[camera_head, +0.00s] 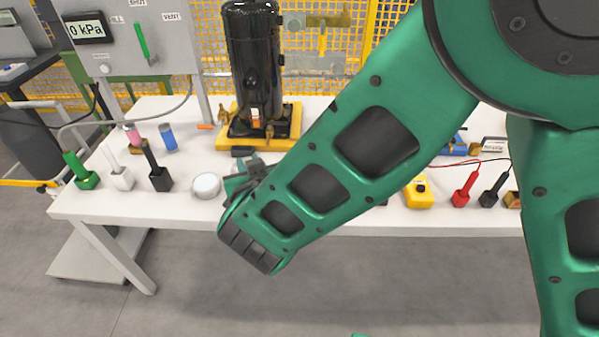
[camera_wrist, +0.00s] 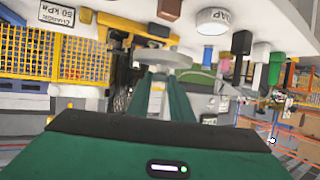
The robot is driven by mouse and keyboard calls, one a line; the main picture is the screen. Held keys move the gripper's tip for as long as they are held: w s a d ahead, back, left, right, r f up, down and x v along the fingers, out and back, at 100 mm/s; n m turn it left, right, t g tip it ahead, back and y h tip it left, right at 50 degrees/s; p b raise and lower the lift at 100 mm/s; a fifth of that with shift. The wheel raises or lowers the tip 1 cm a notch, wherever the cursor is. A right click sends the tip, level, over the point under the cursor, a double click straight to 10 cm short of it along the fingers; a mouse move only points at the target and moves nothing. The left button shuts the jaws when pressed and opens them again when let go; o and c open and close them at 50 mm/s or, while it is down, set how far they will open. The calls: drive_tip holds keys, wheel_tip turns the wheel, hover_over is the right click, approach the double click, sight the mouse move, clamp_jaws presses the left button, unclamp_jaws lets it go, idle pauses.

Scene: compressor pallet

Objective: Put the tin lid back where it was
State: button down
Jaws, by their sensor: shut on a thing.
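My gripper (camera_head: 250,172) is low over the front of the white table, just right of a round white tin (camera_head: 206,185). In the wrist view, which is upside down, my gripper's fingers (camera_wrist: 165,80) reach away from the camera. They are shut on a pale grey disc, which appears to be the tin lid (camera_wrist: 165,58). I cannot make out the lid in the head view, where my arm and gripper cover that area. The round tin, marked with letters, also shows in the wrist view (camera_wrist: 213,21), apart from the held disc.
A black compressor (camera_head: 254,60) on a yellow pallet (camera_head: 285,133) stands behind my gripper. Left of the tin are black (camera_head: 160,179), white (camera_head: 122,178) and green (camera_head: 86,180) upright-handled pieces. A yellow piece (camera_head: 418,193) stands to the right. My arm hides the table's middle.

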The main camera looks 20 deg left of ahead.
drive_tip(key=shift+w+d, duration=0.15)
drive_tip(key=shift+w, duration=0.2)
drive_tip(key=w+d+f, duration=0.4)
drive_tip(key=w+d, duration=0.1)
drive_tip(key=w+d+f, duration=0.2)
drive_tip(key=w+d, duration=0.1)
drive_tip(key=shift+w+d+f, duration=0.1)
drive_tip(key=shift+w+f, duration=0.1)
drive_tip(key=shift+f, duration=2.25)
drive_tip(key=c, duration=1.6)
unclamp_jaws()
drive_tip(key=shift+f, duration=0.1)
drive_tip(key=shift+w, duration=0.1)
